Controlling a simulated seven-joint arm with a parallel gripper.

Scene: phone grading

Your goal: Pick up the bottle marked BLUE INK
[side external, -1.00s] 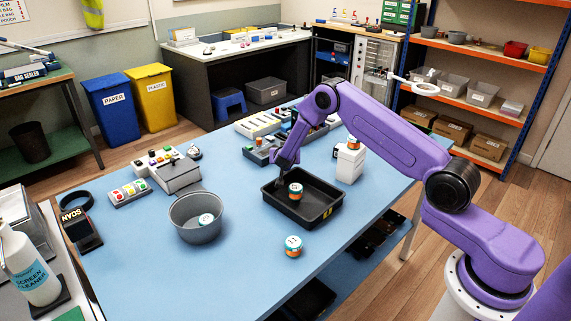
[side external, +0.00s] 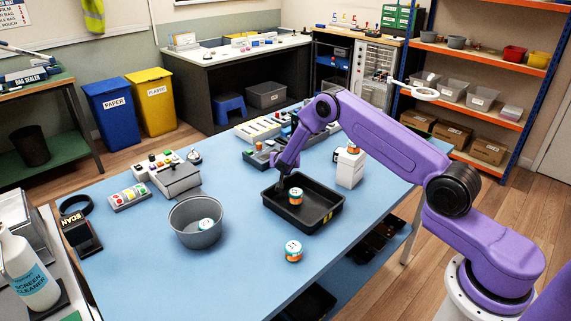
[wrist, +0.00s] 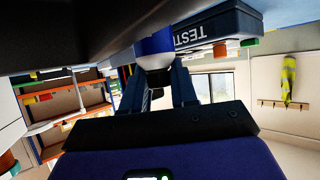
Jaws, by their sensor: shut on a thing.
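My gripper (side external: 281,182) reaches down into the black tray (side external: 326,218) on the blue table, at the tray's left end. In the wrist view its fingers (wrist: 165,88) are shut on a small bottle (wrist: 154,42), which shows a blue body, a pale band and a dark end. No label can be read on it, and my gripper hides most of it in the side view. A small jar (side external: 296,196) with a pale teal top and orange band stands in the tray just right of my gripper.
A grey bowl (side external: 184,234) with another pale-topped jar (side external: 205,225) stands left of the tray. A similar jar (side external: 293,250) stands in front of the tray. A white container (side external: 349,168) stands behind the tray. The table's front left is clear.

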